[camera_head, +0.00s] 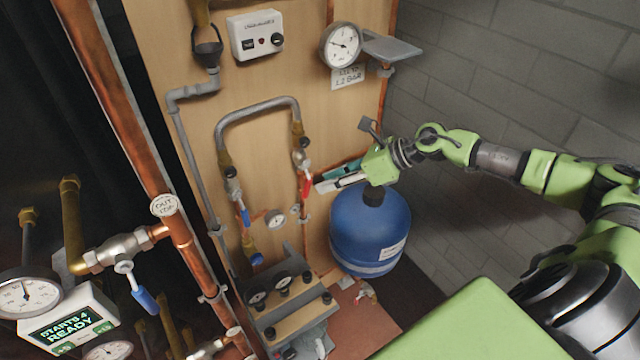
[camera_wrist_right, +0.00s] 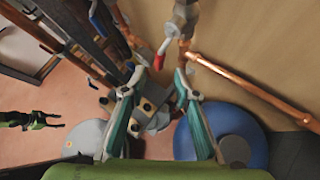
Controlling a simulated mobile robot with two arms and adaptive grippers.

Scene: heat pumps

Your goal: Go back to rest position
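My right gripper (camera_head: 328,174) reaches in from the right in the head view, in front of the wooden panel and above the blue tank. In the right wrist view its two teal-lined fingers (camera_wrist_right: 154,90) are spread, with nothing between them. A red valve handle (camera_head: 306,186) is close to the fingertips in the head view. In the wrist view the red handle (camera_wrist_right: 160,57) lies just beyond the fingers, and I see no grip on it. My left gripper (camera_wrist_right: 52,120) shows small at the left edge of the wrist view, its two prongs apart; it is not in the head view.
A blue tank (camera_head: 370,235) stands below my right gripper. Grey and copper pipes, a blue-handled valve (camera_head: 244,216) and a pressure gauge (camera_head: 341,45) are on the panel (camera_head: 270,75). A copper pipe (camera_head: 150,150) runs down the left. A brick wall (camera_head: 500,70) is at right.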

